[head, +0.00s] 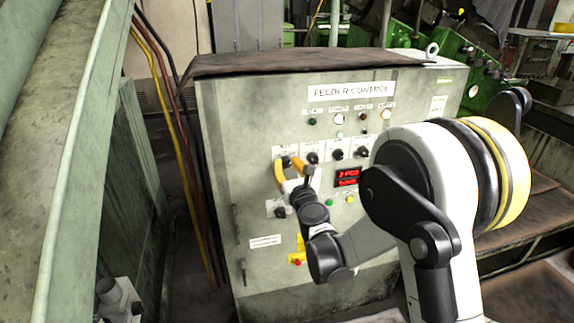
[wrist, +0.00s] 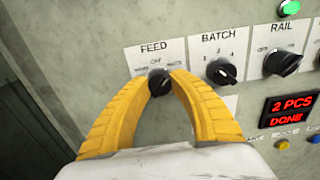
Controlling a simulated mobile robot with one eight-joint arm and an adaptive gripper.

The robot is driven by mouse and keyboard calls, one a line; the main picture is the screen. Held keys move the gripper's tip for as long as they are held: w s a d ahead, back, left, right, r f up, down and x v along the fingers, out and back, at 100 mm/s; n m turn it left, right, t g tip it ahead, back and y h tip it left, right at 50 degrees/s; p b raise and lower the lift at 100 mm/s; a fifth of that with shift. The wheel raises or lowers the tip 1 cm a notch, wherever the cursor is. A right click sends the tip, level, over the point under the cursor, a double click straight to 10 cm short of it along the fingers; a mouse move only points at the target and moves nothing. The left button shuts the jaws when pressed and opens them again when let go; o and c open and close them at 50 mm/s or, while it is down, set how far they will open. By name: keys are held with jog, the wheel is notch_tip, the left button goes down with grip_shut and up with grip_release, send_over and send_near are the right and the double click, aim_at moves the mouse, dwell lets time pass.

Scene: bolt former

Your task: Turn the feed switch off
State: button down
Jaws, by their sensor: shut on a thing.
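The feed switch (wrist: 160,84) is a black rotary knob below a white FEED label (wrist: 156,55) on the control panel, at the upper middle of the wrist view. My gripper (wrist: 160,80) has yellow fingers whose tips are closed on the knob from both sides. In the head view my gripper (head: 292,163) reaches the upper left knob of the row. The fingers partly cover the knob, so its pointer direction cannot be told.
The BATCH knob (wrist: 221,71) and RAIL knob (wrist: 283,62) sit close to the right. A red display (wrist: 289,109) reads 2 PCS DONE. The FEEDER CONTROL cabinet (head: 225,130) also carries lamps and a red button (head: 297,262) on yellow. Cables (head: 172,110) run along its left.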

jog(key=shift+n, duration=0.3)
jog(key=n+b, duration=0.1)
jog(key=n, duration=0.2)
jog(key=shift+n, duration=0.3)
jog(key=n+b, duration=0.1)
jog(key=n, duration=0.3)
jog(key=shift+n, duration=0.3)
jog(key=c, duration=1.1)
grip_release()
